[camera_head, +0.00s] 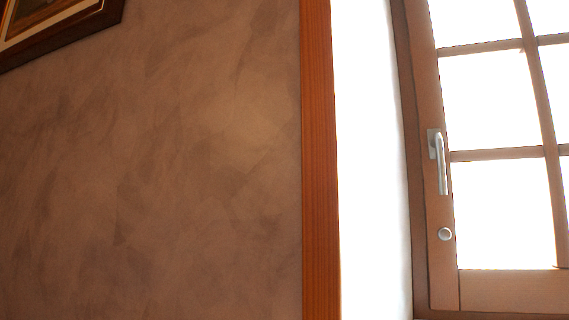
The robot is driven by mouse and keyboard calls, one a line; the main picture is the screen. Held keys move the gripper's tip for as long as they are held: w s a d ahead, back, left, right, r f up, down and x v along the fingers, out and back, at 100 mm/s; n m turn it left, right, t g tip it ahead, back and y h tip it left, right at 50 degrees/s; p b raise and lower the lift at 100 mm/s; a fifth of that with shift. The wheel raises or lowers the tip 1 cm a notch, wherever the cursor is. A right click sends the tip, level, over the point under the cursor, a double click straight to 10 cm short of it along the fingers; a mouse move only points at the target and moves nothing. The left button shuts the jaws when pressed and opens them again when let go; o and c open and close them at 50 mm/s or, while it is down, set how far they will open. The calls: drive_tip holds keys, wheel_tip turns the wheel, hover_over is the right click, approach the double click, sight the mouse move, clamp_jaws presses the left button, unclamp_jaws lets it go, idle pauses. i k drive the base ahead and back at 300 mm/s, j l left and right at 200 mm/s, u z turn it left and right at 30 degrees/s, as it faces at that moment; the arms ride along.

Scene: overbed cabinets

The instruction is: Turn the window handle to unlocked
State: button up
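The window handle (441,163) is a silver lever on the brown left stile of the window (448,285), at the right of the head view. Its grip points straight down from a plate at its top. A round silver knob (445,234) sits on the stile below it. The window appears closed in its frame. My gripper is not in view, and nothing touches the handle.
A brown mottled wall (170,170) fills the left side. A reddish wooden trim (320,160) and a bright white reveal (370,160) stand between the wall and the window. A framed picture (60,35) hangs at the upper left.

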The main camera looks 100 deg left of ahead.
sight(436, 143)
drive_tip(key=u, duration=2.5)
drive_tip(key=l+u, duration=0.25)
drive_tip(key=j, duration=0.1)
